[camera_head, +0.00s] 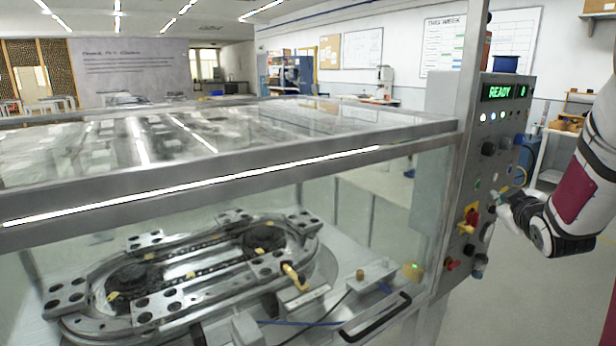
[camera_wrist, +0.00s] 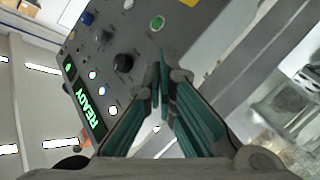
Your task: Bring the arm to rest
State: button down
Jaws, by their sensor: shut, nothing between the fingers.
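My arm comes in from the right edge of the head view, and my gripper (camera_head: 508,212) is close to the front of the grey control panel (camera_head: 490,150). In the wrist view my gripper (camera_wrist: 163,62) has its teal fingers together with nothing between them. The fingertips lie in front of the panel (camera_wrist: 140,70) near a green button (camera_wrist: 157,23); I cannot tell whether they touch it. The panel's display (camera_head: 505,91) reads READY in green letters.
A glass-sided metal enclosure (camera_head: 240,165) fills the left and middle, with an oval ring track (camera_head: 190,290) inside. The panel carries black knobs, lit buttons and a red-and-yellow switch (camera_head: 468,218). Open floor (camera_head: 530,290) shows below my arm, and shelves stand behind.

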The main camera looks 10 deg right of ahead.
jog(key=s+a+r+m+g+y, duration=0.1)
jog(key=a+r, duration=0.1)
jog(key=a, duration=0.4)
jog(key=s+a+r+m+g, duration=0.1)
jog(key=s+a+r, duration=0.1)
jog(key=a, duration=0.4)
jog(key=s+a+f+g+y+p, duration=0.1)
jog(key=s+a+f+g+y, duration=0.2)
jog(key=s+a, duration=2.2)
jog(key=s+g+y, duration=0.1)
jog(key=g+y, duration=0.2)
jog(key=g, duration=0.1)
jog(key=shift+s+a+m+g+p, duration=0.3)
jog(key=shift+s+p, duration=0.05)
jog(key=shift+s, duration=0.05)
